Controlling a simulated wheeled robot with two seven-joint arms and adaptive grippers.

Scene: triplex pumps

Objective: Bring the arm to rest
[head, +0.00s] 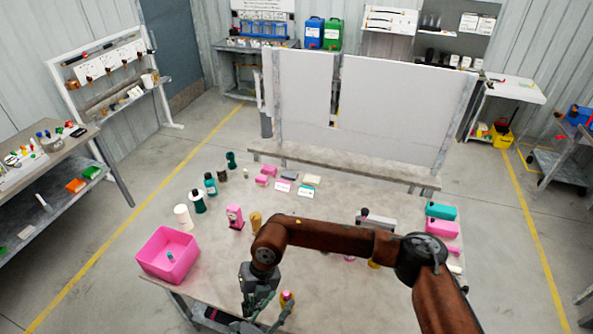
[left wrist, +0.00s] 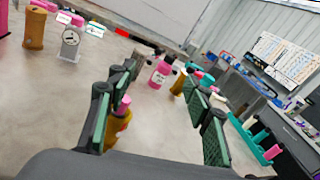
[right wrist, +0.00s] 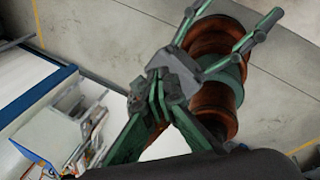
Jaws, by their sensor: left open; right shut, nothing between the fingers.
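The brown arm enters the head view at bottom right and bends at its elbow, crossing the front of the table to the left. My left gripper (head: 264,312) is at its end, low over the table's front edge. In the left wrist view the left gripper (left wrist: 163,95) is open. A yellow bottle with a pink top (left wrist: 122,128) shows close beside its left finger; I cannot tell whether they touch. The bottle also shows in the head view (head: 287,298). My right gripper (right wrist: 162,85) is shut and empty, above the floor, and not clearly seen in the head view.
The table (head: 320,215) carries a pink bin (head: 168,256) at left, several bottles, and teal (head: 441,211) and pink boxes at right. White panels (head: 395,110) stand behind it. A blue-edged bench (right wrist: 40,105) is left in the right wrist view.

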